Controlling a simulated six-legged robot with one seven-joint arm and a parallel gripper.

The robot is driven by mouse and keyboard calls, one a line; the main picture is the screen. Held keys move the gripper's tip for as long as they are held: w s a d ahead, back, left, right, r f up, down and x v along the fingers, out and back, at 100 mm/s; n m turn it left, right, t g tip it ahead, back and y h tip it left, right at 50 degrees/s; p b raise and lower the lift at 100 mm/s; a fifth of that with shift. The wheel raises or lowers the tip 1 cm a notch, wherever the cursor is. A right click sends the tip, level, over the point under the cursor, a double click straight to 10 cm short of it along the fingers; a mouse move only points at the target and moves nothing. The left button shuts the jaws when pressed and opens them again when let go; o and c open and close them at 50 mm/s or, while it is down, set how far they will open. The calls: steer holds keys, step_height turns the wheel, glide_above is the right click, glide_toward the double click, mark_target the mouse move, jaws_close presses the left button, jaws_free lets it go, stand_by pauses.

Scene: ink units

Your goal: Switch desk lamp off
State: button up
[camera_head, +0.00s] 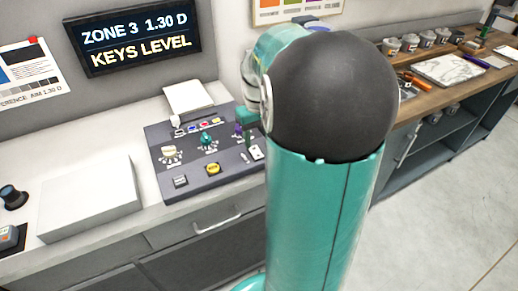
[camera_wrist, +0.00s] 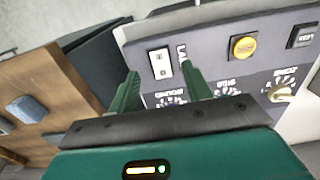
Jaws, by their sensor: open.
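A white rocker switch (camera_wrist: 160,63) sits in the dark grey console (camera_wrist: 205,45), beside a label partly hidden by a finger that starts "LA". In the head view the switch (camera_head: 257,152) is at the right end of the console (camera_head: 192,160), beside my arm. My gripper (camera_wrist: 160,76) is open, with its green fingers on either side of the switch in the wrist view. Nothing is between them but the view of the console. Contact cannot be told. In the head view my arm hides most of the gripper. No desk lamp shows in either view.
The console also bears a yellow button (camera_head: 213,169), a grey button (camera_head: 180,181) and several dials. A white box (camera_head: 90,200) lies left of it on the counter. A wall display (camera_head: 137,37) reads "KEYS LEVEL". A wooden bench (camera_head: 435,92) with cups stands right.

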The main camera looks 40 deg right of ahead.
mark_target(259, 156)
step_height(259, 156, down, 6)
steer(key=shift+d+r, duration=0.1)
